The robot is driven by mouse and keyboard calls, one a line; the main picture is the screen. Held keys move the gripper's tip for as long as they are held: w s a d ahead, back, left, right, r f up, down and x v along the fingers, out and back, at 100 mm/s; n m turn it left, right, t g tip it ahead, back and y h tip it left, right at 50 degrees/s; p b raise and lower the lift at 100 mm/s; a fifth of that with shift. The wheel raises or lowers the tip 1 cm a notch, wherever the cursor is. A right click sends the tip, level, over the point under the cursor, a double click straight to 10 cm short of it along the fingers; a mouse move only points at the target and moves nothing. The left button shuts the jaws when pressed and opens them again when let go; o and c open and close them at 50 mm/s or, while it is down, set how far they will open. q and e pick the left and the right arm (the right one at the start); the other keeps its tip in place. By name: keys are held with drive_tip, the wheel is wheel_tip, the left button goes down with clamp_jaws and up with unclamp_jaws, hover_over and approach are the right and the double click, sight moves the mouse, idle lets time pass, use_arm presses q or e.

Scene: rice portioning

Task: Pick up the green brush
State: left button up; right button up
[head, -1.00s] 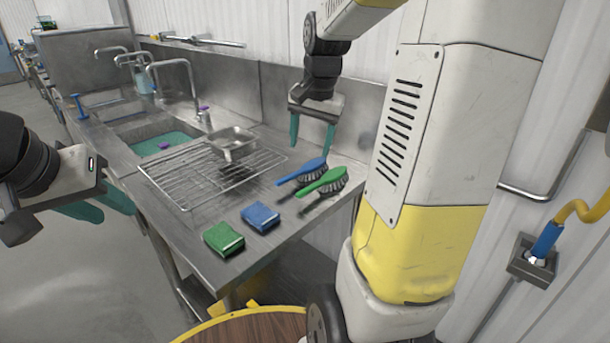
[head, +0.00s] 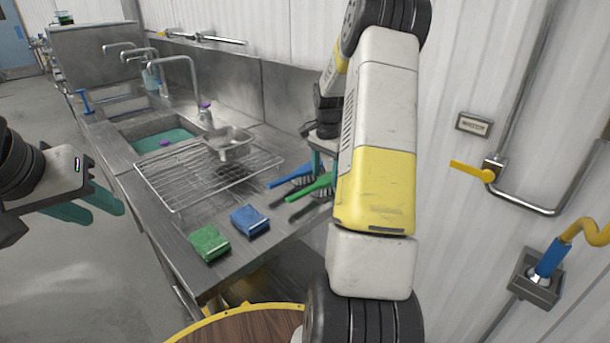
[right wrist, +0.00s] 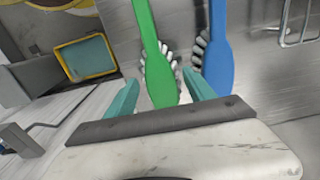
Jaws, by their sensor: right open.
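The green brush (head: 312,188) lies on the steel counter near its right end, its head partly hidden by my right arm. The blue brush (head: 288,177) lies just behind it. My right gripper (head: 320,160) is over the brushes, mostly hidden behind my own arm in the head view. In the right wrist view, my right gripper (right wrist: 160,80) is open. The green brush (right wrist: 150,45) shows between its two teal fingers, and the blue brush (right wrist: 217,55) is just right of the right finger. I cannot tell whether a finger touches. My left gripper (head: 108,210) is open and empty at the left, off the counter.
A blue sponge (head: 249,221) and a green sponge (head: 209,243) lie near the counter's front edge. A wire rack (head: 180,189) with a metal pan (head: 230,143) stands left of the brushes. The sink (head: 160,135) is farther back. A wall (head: 450,60) stands behind.

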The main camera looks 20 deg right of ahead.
sight(325, 179)
wheel_tip(325, 179, down, 3)
drive_tip(key=shift+r, duration=0.1)
clamp_jaws()
drive_tip(key=shift+r, duration=0.1)
wheel_tip(325, 179, up, 10)
drive_tip(key=shift+f, duration=0.1)
idle(0.5)
